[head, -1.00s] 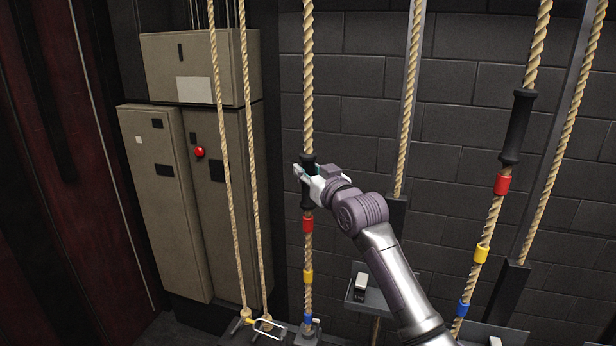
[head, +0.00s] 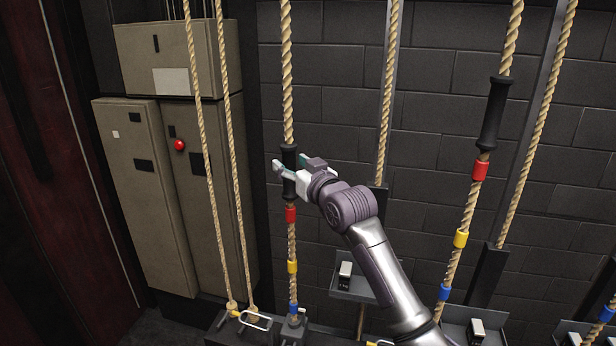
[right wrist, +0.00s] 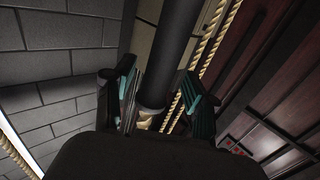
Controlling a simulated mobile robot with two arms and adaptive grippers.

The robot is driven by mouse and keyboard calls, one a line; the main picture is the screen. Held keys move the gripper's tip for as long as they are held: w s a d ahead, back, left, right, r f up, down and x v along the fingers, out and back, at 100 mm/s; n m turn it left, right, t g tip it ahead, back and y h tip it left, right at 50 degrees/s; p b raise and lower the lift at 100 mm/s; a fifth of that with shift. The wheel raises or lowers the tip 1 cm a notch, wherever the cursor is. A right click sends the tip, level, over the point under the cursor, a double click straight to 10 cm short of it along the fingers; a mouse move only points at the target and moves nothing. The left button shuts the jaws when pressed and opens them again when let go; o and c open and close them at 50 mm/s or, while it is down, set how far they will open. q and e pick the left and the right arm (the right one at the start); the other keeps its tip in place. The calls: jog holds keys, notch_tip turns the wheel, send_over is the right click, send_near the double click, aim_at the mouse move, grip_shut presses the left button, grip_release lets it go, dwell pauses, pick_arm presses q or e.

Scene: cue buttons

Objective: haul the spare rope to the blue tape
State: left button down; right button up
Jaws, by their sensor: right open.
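A rope (head: 287,60) hangs left of centre in the head view. It has a black grip sleeve (head: 289,155) and, below it, red tape (head: 291,214), yellow tape (head: 292,267) and blue tape (head: 293,308) near its foot. My right gripper (head: 288,170) is at this sleeve, its fingers open on either side. In the right wrist view the dark sleeve (right wrist: 168,75) runs between the spread fingers. Another rope with a black sleeve (head: 494,115) and blue tape (head: 443,292) hangs to the right. Nothing visible marks which rope is spare. My left gripper is out of view.
Two thin ropes (head: 232,170) hang left of the sleeved rope, before beige cabinets (head: 140,190) with a red button (head: 180,145). Plain ropes (head: 386,100) hang along metal posts. A small shelf (head: 350,287) holds a switch box. A dark block wall (head: 430,190) stands behind.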

jog(key=v, duration=1)
dwell(0.3)
